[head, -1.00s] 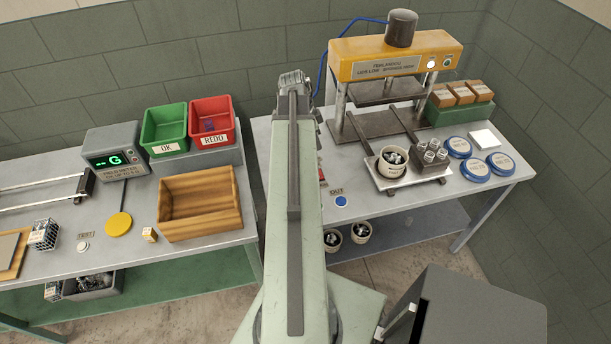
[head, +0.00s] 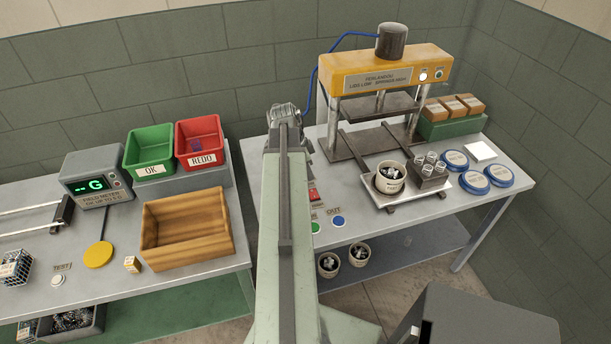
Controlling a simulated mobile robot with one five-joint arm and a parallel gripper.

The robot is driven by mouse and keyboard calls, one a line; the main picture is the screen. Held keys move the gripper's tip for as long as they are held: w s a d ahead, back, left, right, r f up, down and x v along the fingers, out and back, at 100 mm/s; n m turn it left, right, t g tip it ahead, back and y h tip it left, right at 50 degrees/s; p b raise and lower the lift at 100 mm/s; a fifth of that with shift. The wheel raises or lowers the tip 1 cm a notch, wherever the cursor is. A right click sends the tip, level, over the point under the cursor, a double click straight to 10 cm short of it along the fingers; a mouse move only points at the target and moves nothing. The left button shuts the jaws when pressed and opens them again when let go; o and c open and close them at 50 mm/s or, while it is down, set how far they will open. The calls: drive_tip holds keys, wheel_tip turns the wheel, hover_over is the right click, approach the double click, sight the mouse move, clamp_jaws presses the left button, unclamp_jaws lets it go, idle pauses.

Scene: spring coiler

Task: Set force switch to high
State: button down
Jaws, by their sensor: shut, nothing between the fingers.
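The yellow-topped press (head: 385,75) stands on the right bench. Its front plate (head: 377,80) has small lettering that seems to read lids low, springs high. Two small round fittings sit at the right of its head, a bright white one (head: 423,75) and a darker one (head: 439,73). I cannot tell whether either is the force switch, nor its setting. A red labelled part (head: 314,194) shows partly behind my arm, beside a green button (head: 316,227) and a blue button (head: 338,221) marked OUT. My arm rises up the middle; my gripper's fingers do not show.
A tray (head: 448,184) with a pot (head: 390,178) and metal cylinders lies before the press. Blue-rimmed discs (head: 473,181) lie to its right. The left bench holds a meter (head: 97,179), green bin (head: 150,150), red bin (head: 201,145) and wooden box (head: 187,232). A dark cabinet stands front right.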

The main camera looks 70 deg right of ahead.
sight(315, 197)
drive_tip(key=b+x, duration=0.2)
drive_tip(key=x, duration=0.1)
drive_tip(key=b+x, duration=0.5)
drive_tip(key=x, duration=0.1)
drive_tip(key=shift+w+a+f, duration=0.15)
drive_tip(key=shift+w+a, duration=0.2)
drive_tip(key=shift+s+a+f+b, duration=0.1)
drive_tip(key=shift+a+f+b, duration=0.05)
drive_tip(key=shift+f+b, duration=0.4)
drive_tip(key=shift+r, duration=0.25)
drive_tip(key=shift+w+d+r+p, duration=0.3)
drive_tip(key=shift+w+d+p, duration=0.1)
drive_tip(key=shift+w+d, duration=0.15)
